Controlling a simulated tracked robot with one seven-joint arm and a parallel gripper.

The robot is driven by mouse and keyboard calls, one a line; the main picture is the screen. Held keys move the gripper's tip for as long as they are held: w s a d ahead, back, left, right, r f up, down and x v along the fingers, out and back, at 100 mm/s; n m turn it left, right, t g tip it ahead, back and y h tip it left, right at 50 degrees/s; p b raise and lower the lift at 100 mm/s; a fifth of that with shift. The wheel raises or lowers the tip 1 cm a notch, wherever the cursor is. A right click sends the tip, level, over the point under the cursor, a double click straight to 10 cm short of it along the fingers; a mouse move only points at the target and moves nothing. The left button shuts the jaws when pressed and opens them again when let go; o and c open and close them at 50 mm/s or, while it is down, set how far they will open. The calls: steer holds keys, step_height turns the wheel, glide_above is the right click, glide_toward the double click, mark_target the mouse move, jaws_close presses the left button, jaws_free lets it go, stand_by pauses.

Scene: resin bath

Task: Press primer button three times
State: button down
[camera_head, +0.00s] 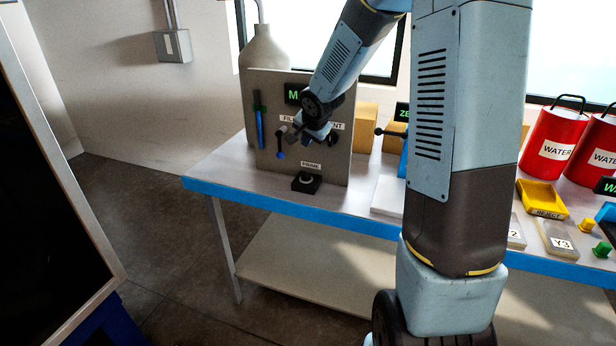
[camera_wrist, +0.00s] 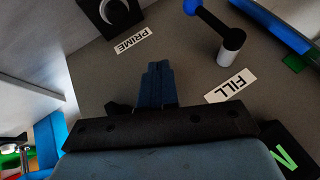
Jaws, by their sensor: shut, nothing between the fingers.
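The primer button (camera_head: 306,182) is a round light cap on a black block at the foot of the grey panel (camera_head: 335,160), under the PRIME label (camera_head: 311,166). In the wrist view the button (camera_wrist: 115,12) is at the top, partly cut off by the frame edge, with its PRIME label (camera_wrist: 132,38) just below it. My gripper (camera_head: 293,134) is in front of the panel, above the button and apart from it. In the wrist view its fingertips (camera_wrist: 158,68) are together and empty, pointing toward the panel between the PRIME and FILL labels.
A lever (camera_head: 280,143) sticks out left of my gripper; it also shows in the wrist view (camera_wrist: 210,22). A blue-handled tool (camera_head: 259,122) hangs on the panel's left. A yellow REJECT tray (camera_head: 541,198) and red WATER cans (camera_head: 555,142) stand to the right.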

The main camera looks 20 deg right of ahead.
mark_target(307, 176)
steer(key=shift+f, duration=0.1)
steer(key=shift+f, duration=4.25)
steer(key=shift+f, duration=0.95)
stand_by(0.4)
steer(key=shift+r, duration=1)
steer(key=shift+r, duration=2.5)
